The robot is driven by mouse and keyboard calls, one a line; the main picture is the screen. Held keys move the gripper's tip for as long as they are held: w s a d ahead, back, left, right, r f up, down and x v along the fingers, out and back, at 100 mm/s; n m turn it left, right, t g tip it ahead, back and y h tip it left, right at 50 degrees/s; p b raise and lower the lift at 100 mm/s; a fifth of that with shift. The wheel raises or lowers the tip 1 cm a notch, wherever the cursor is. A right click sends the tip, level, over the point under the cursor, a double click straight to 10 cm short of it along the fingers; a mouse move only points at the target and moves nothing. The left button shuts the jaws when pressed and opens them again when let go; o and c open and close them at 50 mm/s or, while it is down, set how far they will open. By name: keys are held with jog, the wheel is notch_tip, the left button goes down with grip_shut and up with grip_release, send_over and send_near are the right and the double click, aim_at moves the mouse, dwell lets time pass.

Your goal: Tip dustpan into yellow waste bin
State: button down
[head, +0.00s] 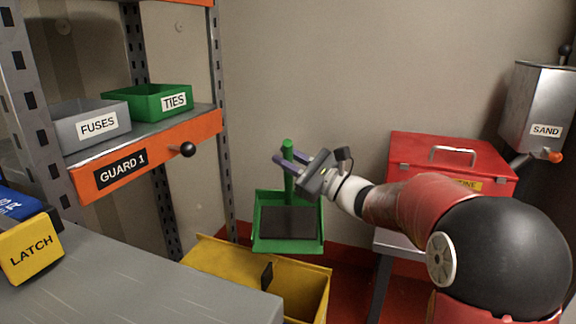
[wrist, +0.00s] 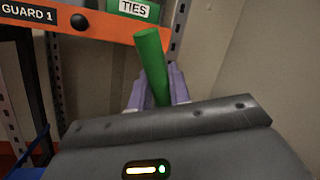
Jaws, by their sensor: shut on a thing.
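My gripper (head: 288,159) is shut on the upright green handle (head: 288,170) of the dustpan. The green dustpan (head: 257,222) hangs below the gripper, with a flat dark panel (head: 290,222) showing in it. In the wrist view the green handle (wrist: 152,62) stands between the two purple fingers (wrist: 157,88); the pan itself is hidden there. The yellow waste bin (head: 222,258) is below and in front of the dustpan, partly hidden by the grey table. A small dark thing (head: 267,275) shows at the bin's near side. I cannot tell whether the pan is over the bin's opening.
A grey table (head: 130,285) with a yellow LATCH block (head: 31,250) is at the lower left. An orange-edged shelf (head: 150,155) holds a grey FUSES bin (head: 90,124) and a green TIES bin (head: 150,101). A red case (head: 450,160) and a SAND hopper (head: 540,105) are at the right.

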jog(key=s+f+n+g+y+b, duration=0.1)
jog(key=s+f+n+y+b, duration=0.2)
jog(key=s+n+b, duration=0.3)
jog(key=shift+s+a+f+n+g+b, duration=0.15)
jog(key=shift+s+a+n+g+b, duration=0.2)
jog(key=shift+s+b, duration=2.4)
jog(key=shift+w+b, duration=0.4)
jog(key=shift+b, duration=0.05)
jog(key=shift+w+a, duration=0.1)
